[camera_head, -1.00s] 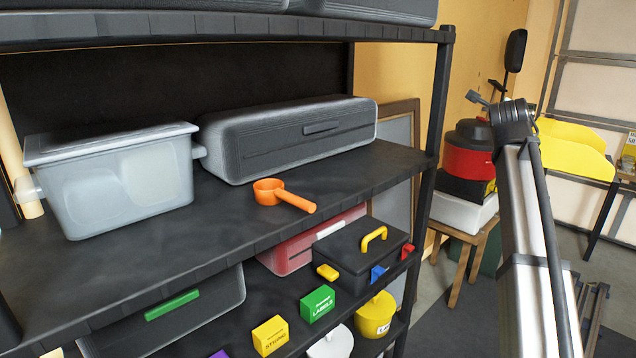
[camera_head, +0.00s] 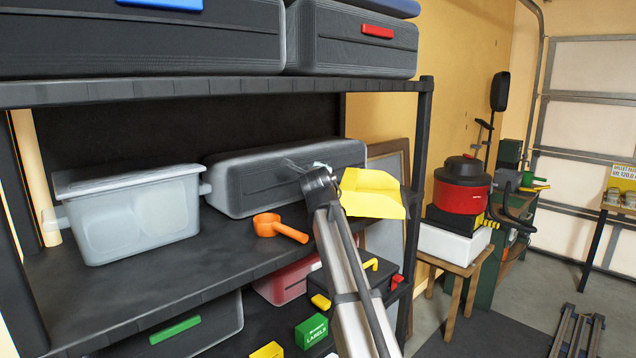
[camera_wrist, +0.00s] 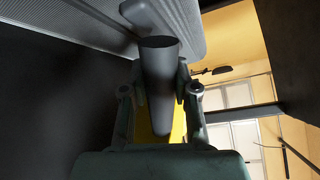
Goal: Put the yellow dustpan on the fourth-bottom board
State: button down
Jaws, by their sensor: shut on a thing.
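The yellow dustpan (camera_head: 372,194) hangs in the air in front of the right end of the middle visible board (camera_head: 150,285), close to the dark grey case there. My gripper (camera_head: 322,174) is at its left side. In the wrist view my gripper (camera_wrist: 159,82) is shut on the dustpan's dark grey handle (camera_wrist: 158,95), with a finger on either side. A little of the yellow pan shows behind the handle. An upper board (camera_head: 190,95) runs above. The rack's bottom is out of view, so I cannot count the boards from below.
On the middle board stand a clear bin (camera_head: 130,215), a grey case (camera_head: 250,180) and an orange scoop (camera_head: 280,228). Cases (camera_head: 350,45) fill the upper board. The right rack post (camera_head: 421,150) is near the dustpan. The middle board's front left is clear.

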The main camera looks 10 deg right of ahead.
notch_tip(320, 180, down, 3)
jog(key=shift+d+p, duration=0.1)
jog(key=shift+p, duration=0.4)
jog(key=shift+f, duration=0.15)
jog(key=shift+f+b, duration=0.15)
jog(key=shift+b, duration=0.15)
jog(key=c, duration=0.9)
grip_release()
jog(key=shift+r+p, duration=0.3)
jog(key=shift+p, duration=0.1)
jog(key=b+v, duration=0.1)
jog(key=v, duration=0.2)
jog(key=b+v, duration=0.1)
jog(key=v, duration=0.3)
jog(key=b+v, duration=0.1)
jog(key=v, duration=0.3)
jog(key=shift+s+f+b, duration=0.1)
jog(key=shift+f+b, duration=0.15)
jog(key=shift+b, duration=0.05)
jog(key=shift+s+r, duration=0.15)
jog(key=shift+s, duration=0.25)
